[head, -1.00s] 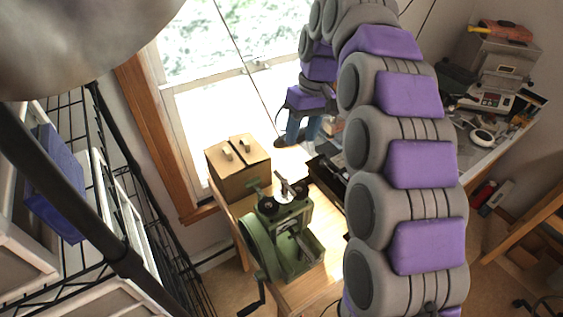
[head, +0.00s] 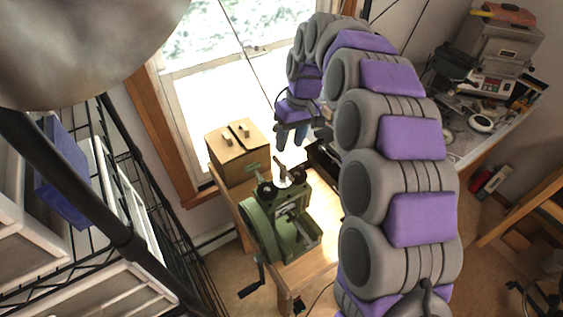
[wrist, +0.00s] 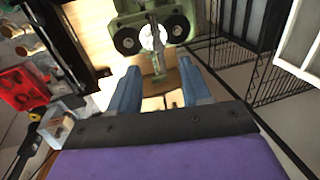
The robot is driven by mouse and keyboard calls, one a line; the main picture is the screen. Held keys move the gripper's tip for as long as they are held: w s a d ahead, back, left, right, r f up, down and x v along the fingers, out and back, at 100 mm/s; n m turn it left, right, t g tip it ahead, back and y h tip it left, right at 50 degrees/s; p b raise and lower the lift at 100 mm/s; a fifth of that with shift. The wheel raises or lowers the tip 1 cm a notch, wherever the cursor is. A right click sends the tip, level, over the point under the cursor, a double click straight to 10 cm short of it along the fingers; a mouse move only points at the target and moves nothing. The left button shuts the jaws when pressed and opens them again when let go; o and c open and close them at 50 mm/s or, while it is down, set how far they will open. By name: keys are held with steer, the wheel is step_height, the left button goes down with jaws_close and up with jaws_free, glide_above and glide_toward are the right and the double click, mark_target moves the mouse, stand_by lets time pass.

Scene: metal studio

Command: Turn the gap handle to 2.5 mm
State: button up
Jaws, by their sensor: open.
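A green rolling mill (head: 283,222) stands on a wooden bench. On its top are two dark round knobs, a pale round dial between them and a handle bar (head: 281,167). In the wrist view the mill top (wrist: 150,30) is at the upper middle, with the pale dial (wrist: 153,37) and the bar (wrist: 157,54) pointing toward me. My gripper (wrist: 158,82) is open, its two blue fingers apart and empty, just short of the bar's end. In the head view my gripper (head: 291,136) hangs behind the mill. Any scale marks are too small to read.
A wooden box (head: 239,152) with two small blocks on top stands left of the mill. A crank (head: 252,285) hangs at the mill's front left. A black wire shelf (head: 125,235) is at left. A cluttered bench (head: 490,120) is at right.

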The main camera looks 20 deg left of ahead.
glide_above(286, 170)
steer(key=w+d, duration=0.1)
steer(key=d, duration=0.1)
step_height(286, 170, down, 4)
steer(key=a+f, duration=0.1)
steer(key=f, duration=0.2)
steer(key=a+f, duration=0.1)
steer(key=shift+s+a+f+p, duration=0.15)
steer(key=shift+a+p, duration=0.2)
steer(key=shift+p, duration=0.05)
steer(key=shift+a+f, duration=0.25)
steer(key=shift+a, duration=0.05)
steer(key=shift+d+r, duration=0.1)
steer(key=shift+d, duration=0.5)
steer(key=shift+d+r, duration=0.15)
steer(key=shift+d, duration=0.45)
steer(key=shift+c, duration=1.4)
steer(key=shift+s+a, duration=0.1)
steer(key=c, duration=0.3)
steer(key=shift+s+a, duration=0.1)
steer(key=shift+a, duration=0.2)
jaws_close()
